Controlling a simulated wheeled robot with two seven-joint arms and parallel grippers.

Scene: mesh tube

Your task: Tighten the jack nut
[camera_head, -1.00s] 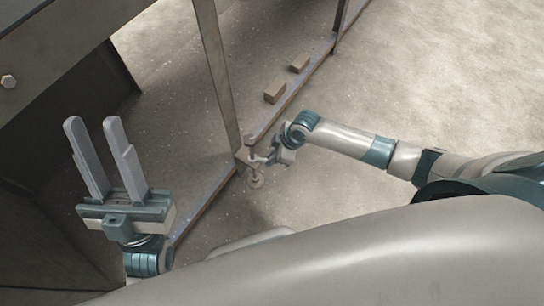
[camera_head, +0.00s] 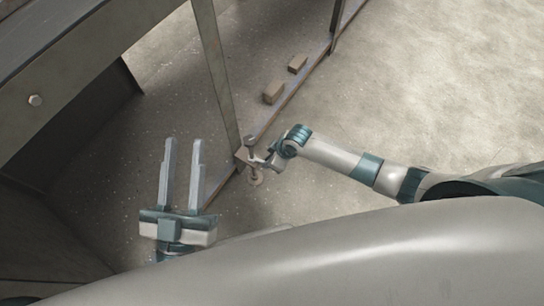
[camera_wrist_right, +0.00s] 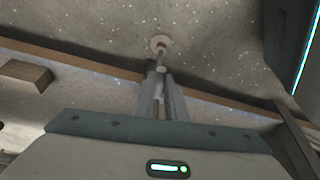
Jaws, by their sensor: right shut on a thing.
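The jack (camera_head: 256,179) stands upright at the foot of a metal post, with a round foot on the floor. My right gripper (camera_head: 260,164) reaches in from the right and is shut on the jack at its nut. The jack's round foot (camera_wrist_right: 161,44) shows beyond the fingers in the right wrist view, with a thin rod rising from it. The right fingers (camera_wrist_right: 162,85) hide most of the nut. My left gripper (camera_head: 185,140) is open and empty, left of the jack and apart from it, fingers pointing away from me.
A low beam (camera_head: 297,83) runs along the floor past the jack, with two small wooden blocks (camera_head: 274,92) (camera_head: 298,64) on it. A metal post (camera_head: 216,75) stands behind the jack. A heavy frame (camera_head: 70,70) fills the left. The floor (camera_head: 430,90) at the right is clear.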

